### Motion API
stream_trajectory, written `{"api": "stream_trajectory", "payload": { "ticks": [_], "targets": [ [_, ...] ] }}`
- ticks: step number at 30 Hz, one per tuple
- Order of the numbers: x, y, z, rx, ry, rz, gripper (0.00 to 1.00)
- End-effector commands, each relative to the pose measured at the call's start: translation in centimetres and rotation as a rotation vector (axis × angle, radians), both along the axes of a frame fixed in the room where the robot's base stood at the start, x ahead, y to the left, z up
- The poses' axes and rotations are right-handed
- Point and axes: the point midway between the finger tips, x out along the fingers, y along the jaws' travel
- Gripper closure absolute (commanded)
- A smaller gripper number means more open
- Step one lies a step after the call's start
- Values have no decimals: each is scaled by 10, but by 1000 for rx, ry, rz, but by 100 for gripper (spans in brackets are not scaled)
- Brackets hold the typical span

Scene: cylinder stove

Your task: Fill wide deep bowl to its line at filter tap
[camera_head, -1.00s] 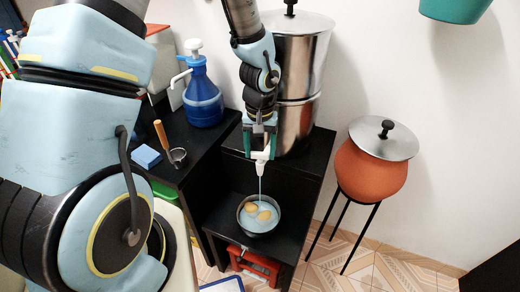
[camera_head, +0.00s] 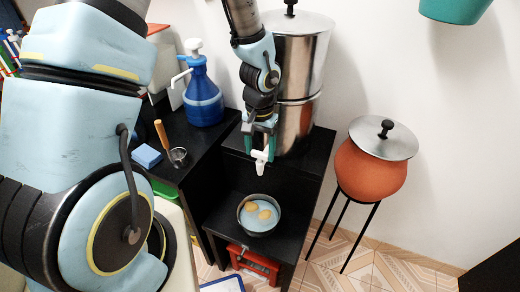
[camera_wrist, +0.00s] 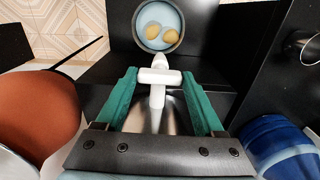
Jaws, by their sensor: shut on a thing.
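The wide deep bowl (camera_head: 260,231) is dark grey and stands upright on the low black shelf, under the tap. It holds pale bluish water with two tan, rounded lumps in it. It also shows at the top of the wrist view (camera_wrist: 138,36). I cannot make out a fill line. The white filter tap (camera_head: 259,167) is on the front of the tall steel filter (camera_head: 309,60). No stream shows below its spout. My gripper (camera_head: 260,148) has its green fingers on either side of the tap's white handle (camera_wrist: 159,76), shut on it.
An orange clay pot (camera_head: 368,172) with a steel lid stands on a thin black stand at right. A blue bottle (camera_head: 203,98), a ladle (camera_head: 178,156) and a blue sponge (camera_head: 147,156) are on the black counter at left. A red crate (camera_head: 255,262) sits under the shelf.

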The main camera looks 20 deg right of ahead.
Motion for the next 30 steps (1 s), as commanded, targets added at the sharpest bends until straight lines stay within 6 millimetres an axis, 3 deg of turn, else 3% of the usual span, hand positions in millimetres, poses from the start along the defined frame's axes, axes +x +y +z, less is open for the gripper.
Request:
{"api": "stream_trajectory", "payload": {
  "ticks": [1, 2, 9, 20, 30],
  "targets": [
    [2, -1, 1, -4, -4, -2, 86],
    [2, -2, 1, -4, -4, -2, 28],
    [1, -1, 1, -2, -2, -1, 1],
    [1, -1, 8, -2, -2, 0, 0],
    [2, -1, 70, -5, -6, 2, 0]
  ]
}}
